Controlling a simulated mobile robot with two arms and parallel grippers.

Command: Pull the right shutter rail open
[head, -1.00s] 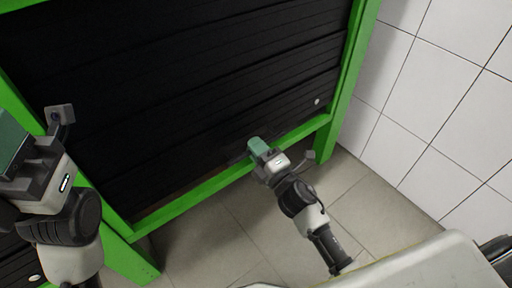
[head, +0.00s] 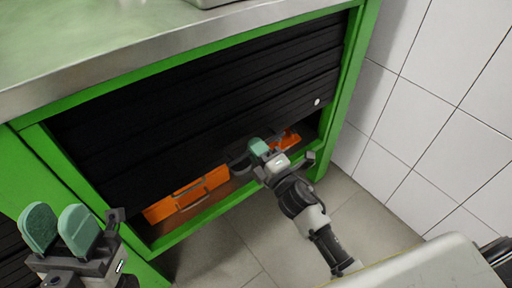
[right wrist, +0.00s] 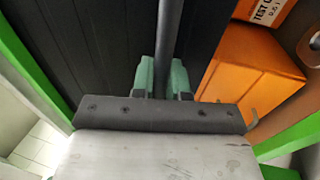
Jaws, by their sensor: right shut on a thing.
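The black slatted shutter (head: 200,125) hangs in the green cabinet frame, partly raised, with a gap under its bottom edge. Its dark rail (right wrist: 171,35) runs up between the green fingers in the right wrist view. My right gripper (head: 258,148) is shut on this rail at the shutter's lower edge; it also shows in the right wrist view (right wrist: 164,78). My left gripper (head: 58,230) is at the lower left in the head view, fingers apart and empty, away from the shutter.
Orange boxes (head: 188,193) show in the cabinet under the shutter; one is large in the right wrist view (right wrist: 250,75). A green frame post (head: 352,85) stands right of the shutter, near a white tiled wall (head: 440,95). A metal worktop (head: 120,50) lies above.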

